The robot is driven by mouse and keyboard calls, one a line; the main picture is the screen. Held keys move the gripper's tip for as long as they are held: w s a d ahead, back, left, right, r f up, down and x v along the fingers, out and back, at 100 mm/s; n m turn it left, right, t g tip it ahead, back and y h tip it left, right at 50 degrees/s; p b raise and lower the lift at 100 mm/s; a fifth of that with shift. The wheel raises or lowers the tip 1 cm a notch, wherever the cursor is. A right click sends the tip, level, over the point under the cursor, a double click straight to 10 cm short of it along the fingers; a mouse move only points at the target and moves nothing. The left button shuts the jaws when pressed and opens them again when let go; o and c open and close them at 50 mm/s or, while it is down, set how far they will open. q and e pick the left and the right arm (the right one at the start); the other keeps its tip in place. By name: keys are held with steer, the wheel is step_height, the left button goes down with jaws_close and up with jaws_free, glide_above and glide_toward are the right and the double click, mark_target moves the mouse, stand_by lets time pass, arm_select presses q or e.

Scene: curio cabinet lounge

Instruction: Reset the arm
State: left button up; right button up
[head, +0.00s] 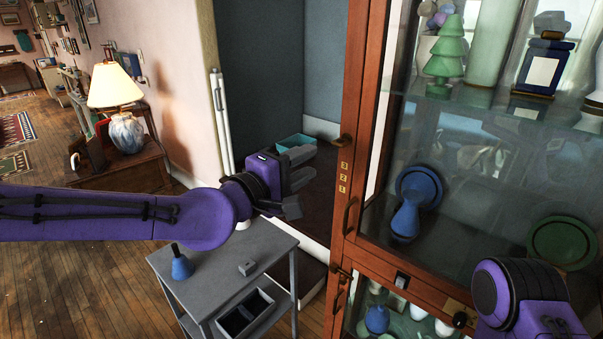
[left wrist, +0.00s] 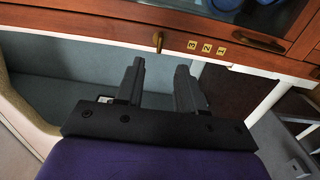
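My left arm reaches in from the left in the head view. Its gripper (head: 297,192) hangs in the air above the grey side table, in front of the dark recess left of the cabinet. The left wrist view shows its two dark fingers (left wrist: 162,82) apart with nothing between them. The wooden display cabinet (head: 366,120) stands close to the right of this gripper, apart from it in the head view. My right arm (head: 520,295) shows only as a purple and black part at the lower right, in front of the cabinet. Its fingers are not visible.
The grey side table (head: 215,275) holds a blue bottle-like item (head: 181,265) and a small grey block (head: 247,268). A teal open box (head: 295,143) sits behind the gripper. Glass cabinet shelves hold a green tree (head: 445,55) and blue vase (head: 407,215). A lamp (head: 114,88) stands far left.

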arm_select(q)
steer(key=shift+s+a, duration=0.1)
steer(key=shift+s, duration=0.15)
steer(key=s+a+f+g+y, duration=0.1)
steer(key=s+a+f+y, duration=0.2)
steer(key=f, duration=0.8)
steer(key=a+f+g+y, duration=0.1)
steer(key=a+f+y, duration=0.2)
steer(key=a+f, duration=0.55)
steer(key=s+a+f+g+y, duration=0.15)
steer(key=f+y, duration=0.25)
steer(key=f, duration=1)
steer(key=s+a+f+m+g+y, duration=0.2)
steer(key=s+a+f+g, duration=0.2)
steer(key=s+f, duration=0.6)
steer(key=s+a+f+m+g+y, duration=0.1)
steer(key=s+a+f, duration=0.7)
steer(key=s, duration=1)
step_height(320, 180, down, 2)
steer(key=g+y, duration=0.1)
steer(key=g, duration=0.1)
steer(key=shift+a+m+g+b, duration=0.35)
steer(key=shift+m+b, duration=0.05)
